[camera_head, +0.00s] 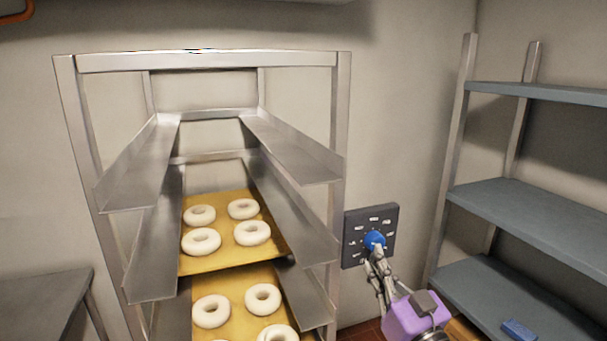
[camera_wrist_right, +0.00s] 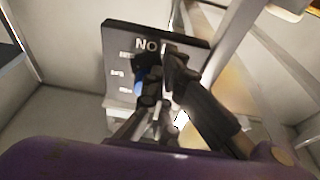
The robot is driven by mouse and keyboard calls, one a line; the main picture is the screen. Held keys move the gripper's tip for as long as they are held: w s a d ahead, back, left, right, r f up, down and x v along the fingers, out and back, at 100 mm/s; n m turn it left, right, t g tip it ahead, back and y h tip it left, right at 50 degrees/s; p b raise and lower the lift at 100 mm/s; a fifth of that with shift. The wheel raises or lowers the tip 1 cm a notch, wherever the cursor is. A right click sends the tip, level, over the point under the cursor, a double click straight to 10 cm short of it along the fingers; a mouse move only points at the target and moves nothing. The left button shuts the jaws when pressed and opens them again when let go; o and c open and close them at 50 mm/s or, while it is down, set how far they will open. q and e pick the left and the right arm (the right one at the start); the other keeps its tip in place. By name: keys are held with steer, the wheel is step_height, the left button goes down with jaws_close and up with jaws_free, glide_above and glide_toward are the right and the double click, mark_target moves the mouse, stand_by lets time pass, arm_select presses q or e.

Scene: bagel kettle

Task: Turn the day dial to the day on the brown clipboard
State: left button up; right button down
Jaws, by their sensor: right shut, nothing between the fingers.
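The day dial is a blue knob (camera_head: 375,239) on a dark square panel (camera_head: 352,222) on the wall, with small white labels around it. The labels are too small to read in the head view. In the right wrist view the panel (camera_wrist_right: 115,62) shows large letters "NO", and the blue knob (camera_wrist_right: 139,86) is mostly hidden behind my fingers. My right gripper (camera_head: 377,254) is shut and empty, its fingertips right at the lower side of the knob. I cannot tell whether they touch it. The brown clipboard and my left gripper are not in view.
A metal rack (camera_head: 341,130) with trays of bagels (camera_head: 201,241) stands close left of the panel. Grey shelves (camera_head: 540,210) stand to the right, with a small blue object (camera_head: 518,330) on a low one. A metal table (camera_head: 40,300) is at far left.

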steer(key=shift+s+a+r, duration=0.1)
steer(key=shift+s+r, duration=0.05)
steer(key=shift+r, duration=0.05)
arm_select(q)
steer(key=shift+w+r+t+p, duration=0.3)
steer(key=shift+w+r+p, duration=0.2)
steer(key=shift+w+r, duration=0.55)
arm_select(e)
steer(key=s+d, duration=0.2)
steer(key=s, duration=0.3)
steer(key=shift+s+f, duration=0.3)
steer(key=shift+f, duration=0.1)
